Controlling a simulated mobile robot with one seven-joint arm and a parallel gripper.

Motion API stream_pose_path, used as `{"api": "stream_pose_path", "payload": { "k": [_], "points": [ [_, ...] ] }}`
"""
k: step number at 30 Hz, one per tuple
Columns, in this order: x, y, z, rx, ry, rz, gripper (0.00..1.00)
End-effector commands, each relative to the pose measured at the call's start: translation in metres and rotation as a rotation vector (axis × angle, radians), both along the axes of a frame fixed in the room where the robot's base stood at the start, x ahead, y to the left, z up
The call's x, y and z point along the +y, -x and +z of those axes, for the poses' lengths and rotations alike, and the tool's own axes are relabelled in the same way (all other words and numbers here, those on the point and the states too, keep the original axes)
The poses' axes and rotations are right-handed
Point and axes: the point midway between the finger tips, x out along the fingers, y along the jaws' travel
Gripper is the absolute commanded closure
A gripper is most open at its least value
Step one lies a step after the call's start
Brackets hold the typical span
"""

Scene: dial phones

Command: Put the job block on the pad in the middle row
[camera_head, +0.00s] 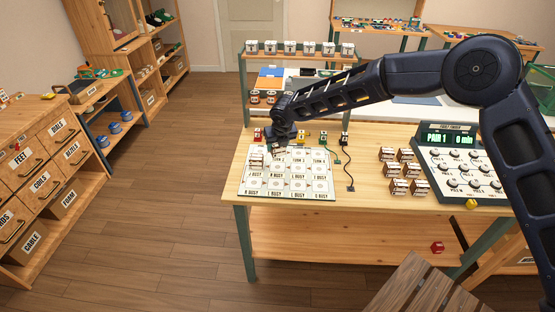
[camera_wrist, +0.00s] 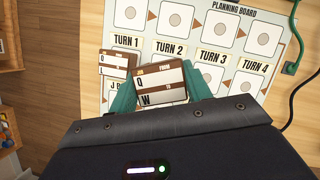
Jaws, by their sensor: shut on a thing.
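The planning board (camera_head: 287,193) lies on the table's left end, with pale pads in rows under "TURN" labels, which also show in the wrist view (camera_wrist: 235,50). My gripper (camera_wrist: 159,88) is shut on a brown-and-white job block (camera_wrist: 162,86) marked Q and W. It holds the block over the board, below TURN 1 and TURN 2; whether the block touches the board I cannot tell. In the head view my gripper (camera_head: 280,140) is at the board's back left, and the block is mostly hidden. A second similar block (camera_wrist: 113,63) sits under TURN 1, just left of the held one.
Several brown-and-white blocks (camera_head: 400,170) stand to the right of the board, beside a dial console (camera_head: 462,168). Cords with small plugs (camera_head: 347,165) lie right of the board. A rack with several items (camera_head: 300,49) stands behind. Bare table lies between cords and blocks.

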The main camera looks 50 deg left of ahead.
Motion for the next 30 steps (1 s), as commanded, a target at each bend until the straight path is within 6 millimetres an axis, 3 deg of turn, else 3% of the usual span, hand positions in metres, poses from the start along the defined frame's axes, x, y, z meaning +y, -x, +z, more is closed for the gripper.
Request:
{"api": "stream_pose_path", "payload": {
  "k": [3, 11, 19, 30],
  "points": [
    [0.0, 0.001, -0.018, -0.001, 0.0, 0.002, 0.79],
    [0.0, 0.0, -0.034, -0.001, -0.001, 0.002, 0.79],
    [0.0, 0.001, -0.067, 0.0, 0.0, 0.001, 0.79],
    [0.0, 0.0, -0.072, -0.001, -0.001, 0.001, 0.79]
  ]
}}
